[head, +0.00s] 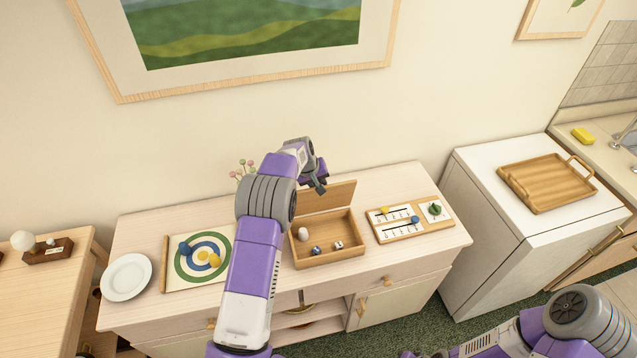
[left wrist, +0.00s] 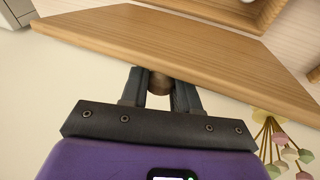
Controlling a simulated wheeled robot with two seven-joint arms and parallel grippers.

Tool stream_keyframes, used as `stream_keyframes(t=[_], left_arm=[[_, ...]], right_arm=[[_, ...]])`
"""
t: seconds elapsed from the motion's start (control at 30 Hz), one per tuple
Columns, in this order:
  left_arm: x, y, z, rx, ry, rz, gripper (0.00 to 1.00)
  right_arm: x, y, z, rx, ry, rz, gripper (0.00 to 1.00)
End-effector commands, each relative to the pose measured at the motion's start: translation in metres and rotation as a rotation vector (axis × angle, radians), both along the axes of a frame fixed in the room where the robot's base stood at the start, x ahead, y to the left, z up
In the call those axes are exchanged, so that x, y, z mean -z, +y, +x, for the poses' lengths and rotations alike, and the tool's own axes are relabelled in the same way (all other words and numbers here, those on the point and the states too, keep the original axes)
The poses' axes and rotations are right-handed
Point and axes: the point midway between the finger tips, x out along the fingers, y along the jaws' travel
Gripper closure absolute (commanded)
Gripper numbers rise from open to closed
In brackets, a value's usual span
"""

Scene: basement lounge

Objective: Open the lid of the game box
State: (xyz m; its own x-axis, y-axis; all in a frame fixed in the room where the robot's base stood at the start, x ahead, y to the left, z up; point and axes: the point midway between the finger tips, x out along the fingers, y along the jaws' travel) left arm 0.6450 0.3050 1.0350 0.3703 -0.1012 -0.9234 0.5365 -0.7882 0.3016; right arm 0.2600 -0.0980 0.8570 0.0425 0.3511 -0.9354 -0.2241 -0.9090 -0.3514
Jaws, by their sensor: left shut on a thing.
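The game box (head: 330,262) is an open wooden box on the light wooden cabinet. Its lid (head: 334,197) stands raised, near upright, along the back edge. A white ball and two dice, one blue and one white, lie inside the box. My left gripper (head: 319,187) is at the top of the lid, on its back side. In the left wrist view the left gripper (left wrist: 160,92) is shut on a round brown knob (left wrist: 160,82) beside the lid's panel (left wrist: 165,38). Only part of my right arm shows at the lower right; its gripper is not visible.
On the cabinet top (head: 143,225) are a white plate (head: 127,277), a target board (head: 203,256) with blue and yellow pieces, and a score board (head: 411,219). Flowers (head: 243,168) stand behind my left arm. A wooden tray (head: 545,183) lies on the white unit to the right.

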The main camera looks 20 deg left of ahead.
Motion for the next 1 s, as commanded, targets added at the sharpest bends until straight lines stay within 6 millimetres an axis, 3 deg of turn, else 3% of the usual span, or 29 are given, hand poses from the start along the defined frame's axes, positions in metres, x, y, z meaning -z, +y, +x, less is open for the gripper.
stream_keyframes(t=[0.03, 0.07, 0.2, 0.57, 1.0], left_arm=[[0.002, 0.002, 0.0, 0.0, 0.0, 0.005, 1.0], [0.002, 0.002, 0.0, 0.0, 0.0, 0.006, 0.65], [0.002, 0.001, 0.0, 0.0, 0.001, 0.005, 0.46], [-0.006, 0.001, -0.002, 0.0, -0.001, 0.002, 0.46], [-0.064, 0.008, -0.026, 0.001, -0.001, 0.003, 0.46]], right_arm=[[0.0, 0.0, 0.0, 0.0, 0.0, 0.0, 0.57], [0.0, 0.0, 0.0, 0.0, 0.0, 0.0, 0.57], [0.0, 0.0, 0.0, 0.0, 0.0, 0.0, 0.57], [0.001, 0.0, 0.0, 0.0, 0.0, 0.0, 0.57], [0.004, 0.0, 0.0, 0.0, 0.0, 0.0, 0.57]])
